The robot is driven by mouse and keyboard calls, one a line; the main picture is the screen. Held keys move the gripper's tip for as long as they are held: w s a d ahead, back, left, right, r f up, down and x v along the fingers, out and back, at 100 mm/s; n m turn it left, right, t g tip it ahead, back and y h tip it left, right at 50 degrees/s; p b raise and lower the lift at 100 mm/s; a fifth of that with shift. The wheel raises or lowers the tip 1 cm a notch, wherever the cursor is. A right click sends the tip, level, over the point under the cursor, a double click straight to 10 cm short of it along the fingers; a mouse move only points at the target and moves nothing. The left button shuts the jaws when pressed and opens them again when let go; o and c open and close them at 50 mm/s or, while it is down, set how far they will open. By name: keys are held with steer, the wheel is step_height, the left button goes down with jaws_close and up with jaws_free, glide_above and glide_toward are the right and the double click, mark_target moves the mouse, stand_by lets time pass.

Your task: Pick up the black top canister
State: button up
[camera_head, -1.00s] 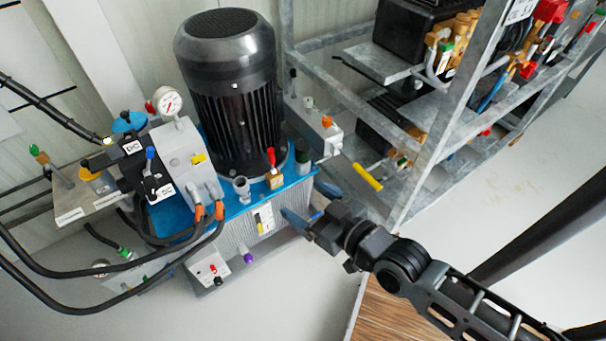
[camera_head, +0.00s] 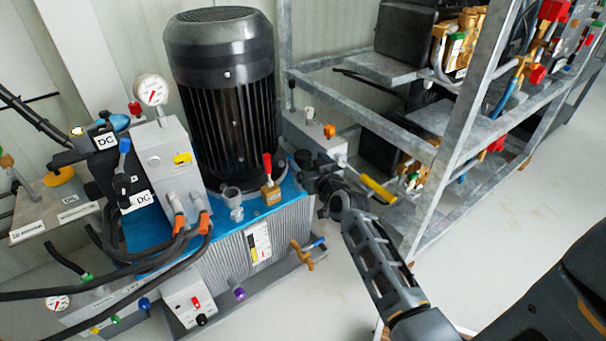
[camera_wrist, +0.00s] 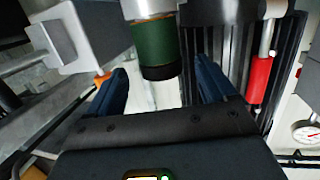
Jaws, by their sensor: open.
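The canister (camera_wrist: 152,42), dark green with a black top (camera_wrist: 160,72), shows in the wrist view between and just beyond my two blue fingers. My gripper (camera_wrist: 162,82) is open, with visible gaps on both sides of the canister, so it is not clamped. In the head view my gripper (camera_head: 318,178) is at the right end of the blue pump deck, beside the big motor. The canister is hard to make out there against my dark gripper, and the fingertips are partly hidden.
The large black motor (camera_head: 222,100) stands left of my gripper. A red-handled valve (camera_head: 269,182) is close by on the deck. A yellow-handled lever (camera_head: 378,190) and the grey metal rack (camera_head: 440,190) are close on the right. Open floor (camera_head: 500,230) lies beyond.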

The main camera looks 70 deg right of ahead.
mark_target(300, 154)
steer(key=b+x, duration=0.1)
steer(key=x, duration=0.4)
steer(key=shift+w+d+f, duration=0.1)
steer(key=shift+w+d, duration=0.05)
steer(key=shift+w, duration=0.15)
steer(key=shift+c, duration=0.3)
steer(key=c, duration=1)
steer(key=shift+c, duration=0.6)
